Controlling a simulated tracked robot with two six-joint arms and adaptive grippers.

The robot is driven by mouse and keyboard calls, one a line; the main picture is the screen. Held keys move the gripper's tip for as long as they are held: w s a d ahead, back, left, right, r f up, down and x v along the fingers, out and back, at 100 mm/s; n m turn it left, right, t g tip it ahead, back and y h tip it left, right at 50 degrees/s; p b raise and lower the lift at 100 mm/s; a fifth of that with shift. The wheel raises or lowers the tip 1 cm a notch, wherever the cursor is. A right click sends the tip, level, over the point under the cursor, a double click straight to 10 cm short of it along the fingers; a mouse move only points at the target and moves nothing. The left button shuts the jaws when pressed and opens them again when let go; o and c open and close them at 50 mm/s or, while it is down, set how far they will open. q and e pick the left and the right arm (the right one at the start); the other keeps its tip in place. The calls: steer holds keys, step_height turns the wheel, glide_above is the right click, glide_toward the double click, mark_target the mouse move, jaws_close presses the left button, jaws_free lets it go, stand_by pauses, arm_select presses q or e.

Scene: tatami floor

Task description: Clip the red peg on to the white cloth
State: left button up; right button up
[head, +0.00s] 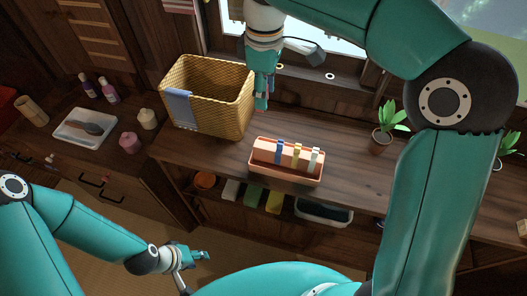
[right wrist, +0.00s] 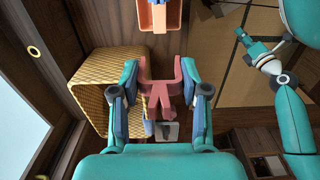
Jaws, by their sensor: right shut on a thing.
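My right gripper (head: 262,100) hangs just right of the wicker basket (head: 205,70). In the right wrist view its fingers (right wrist: 160,88) are shut on the red peg (right wrist: 159,88), which looks pinkish and forked.
A coral tray (head: 287,177) on the counter holds a peach block with blue, yellow and white pegs. A potted plant (head: 382,136) stands to the right. A white tray (head: 84,128), bottles and jars stand left. Bare counter lies between basket and coral tray.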

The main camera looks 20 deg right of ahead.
mark_target(265, 146)
steer(key=shift+d+f, duration=0.1)
step_height(265, 146, down, 20)
steer(key=shift+r, duration=0.25)
stand_by(0.4)
steer(key=shift+f, duration=0.35)
steer(key=o, duration=0.8)
steer(key=shift+r, duration=0.1)
steer(key=shift+s, duration=0.1)
steer(key=shift+r, duration=0.2)
